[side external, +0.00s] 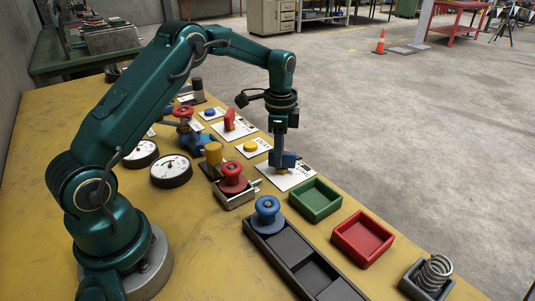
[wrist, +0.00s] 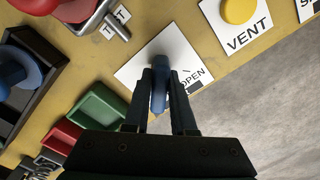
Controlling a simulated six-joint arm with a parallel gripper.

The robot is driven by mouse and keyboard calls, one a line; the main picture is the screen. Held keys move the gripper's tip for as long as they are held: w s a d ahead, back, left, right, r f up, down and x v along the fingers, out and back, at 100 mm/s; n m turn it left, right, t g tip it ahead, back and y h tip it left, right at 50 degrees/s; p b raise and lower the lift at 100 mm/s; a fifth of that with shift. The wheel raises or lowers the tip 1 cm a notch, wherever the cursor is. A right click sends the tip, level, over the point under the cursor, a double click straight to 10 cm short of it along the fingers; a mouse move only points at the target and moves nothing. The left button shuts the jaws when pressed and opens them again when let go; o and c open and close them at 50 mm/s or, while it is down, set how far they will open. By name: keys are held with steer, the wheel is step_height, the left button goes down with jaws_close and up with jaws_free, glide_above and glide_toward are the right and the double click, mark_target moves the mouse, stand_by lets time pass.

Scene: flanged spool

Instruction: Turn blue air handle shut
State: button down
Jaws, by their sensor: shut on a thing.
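The blue air handle (side external: 289,160) stands on a white card (side external: 271,180) at the front edge of the bench. In the wrist view the handle (wrist: 158,98) lies between my fingers, and the card (wrist: 135,73) shows the word OPEN at its right side. My gripper (side external: 281,151) points down over the card and is shut on the handle. In the wrist view my gripper (wrist: 159,78) has one finger on each side of it. The fingers hide part of the handle and part of the card's print.
A yellow VENT button (wrist: 239,10) and a red handle (side external: 229,120) are on neighbouring cards. A red spool (side external: 232,178) sits in a metal holder nearby. A green tray (side external: 334,209), a red tray (side external: 379,251) and a blue spool (side external: 266,208) on a dark tray stand to the right.

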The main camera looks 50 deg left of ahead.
steer(key=shift+r, duration=0.1)
stand_by(0.3)
steer(key=c, duration=0.7)
jaws_free()
steer(key=shift+c, duration=0.2)
steer(key=shift+r, duration=2.5)
